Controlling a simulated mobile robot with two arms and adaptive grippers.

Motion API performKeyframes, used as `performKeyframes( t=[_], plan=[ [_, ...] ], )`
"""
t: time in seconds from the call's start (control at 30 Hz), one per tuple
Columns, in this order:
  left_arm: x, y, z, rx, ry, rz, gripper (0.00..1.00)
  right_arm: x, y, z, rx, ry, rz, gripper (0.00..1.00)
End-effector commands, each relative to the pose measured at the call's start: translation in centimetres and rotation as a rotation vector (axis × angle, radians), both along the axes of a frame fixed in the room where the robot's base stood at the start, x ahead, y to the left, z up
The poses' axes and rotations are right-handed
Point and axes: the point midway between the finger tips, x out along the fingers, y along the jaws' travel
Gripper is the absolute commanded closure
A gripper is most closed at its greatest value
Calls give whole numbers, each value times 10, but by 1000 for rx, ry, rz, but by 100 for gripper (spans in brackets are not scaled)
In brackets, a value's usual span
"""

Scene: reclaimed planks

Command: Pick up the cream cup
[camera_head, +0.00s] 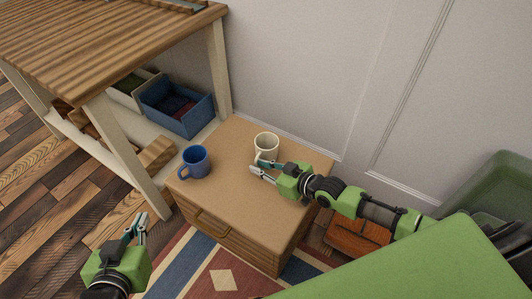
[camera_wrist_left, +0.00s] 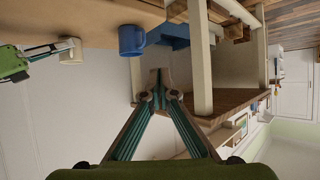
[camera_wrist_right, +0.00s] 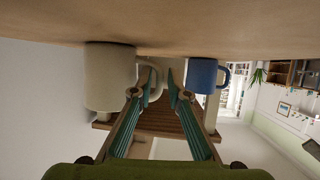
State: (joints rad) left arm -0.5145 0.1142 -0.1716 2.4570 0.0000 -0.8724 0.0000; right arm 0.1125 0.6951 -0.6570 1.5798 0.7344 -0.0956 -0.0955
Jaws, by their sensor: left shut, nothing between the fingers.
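The cream cup (camera_head: 266,144) stands upright on top of a small wooden cabinet (camera_head: 236,205), near its back edge, with its handle toward the front. In the right wrist view the cream cup (camera_wrist_right: 108,78) is close at the left, upside down in the picture. My right gripper (camera_head: 259,166) is open at the cup's handle. One finger overlaps the handle in the right wrist view (camera_wrist_right: 158,80); I cannot tell whether they touch. My left gripper (camera_head: 138,228) is shut and empty, low in front of the cabinet at the left.
A blue mug (camera_head: 195,161) stands on the cabinet left of the cream cup. A wooden table (camera_head: 92,48) with a blue bin (camera_head: 188,117) on its lower shelf is to the left. A white wall (camera_head: 290,70) is close behind. The cabinet's front top is clear.

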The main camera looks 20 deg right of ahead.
Motion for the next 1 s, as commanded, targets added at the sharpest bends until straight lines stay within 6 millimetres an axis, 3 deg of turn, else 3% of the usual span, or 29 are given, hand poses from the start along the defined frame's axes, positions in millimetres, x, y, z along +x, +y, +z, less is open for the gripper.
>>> performKeyframes(
  t=[0.37, 0.47, 1.0],
  plan=[
    [8, -4, 12, -15, -61, -4, 100, 5, 3, -2, -1, 0, 0, 84],
    [8, -4, 12, -15, -60, -4, 100, 5, 3, -2, -1, 0, 0, 100],
    [5, -3, 8, -9, -36, -3, 100, 6, 3, 3, 0, -4, 1, 100]
  ],
)
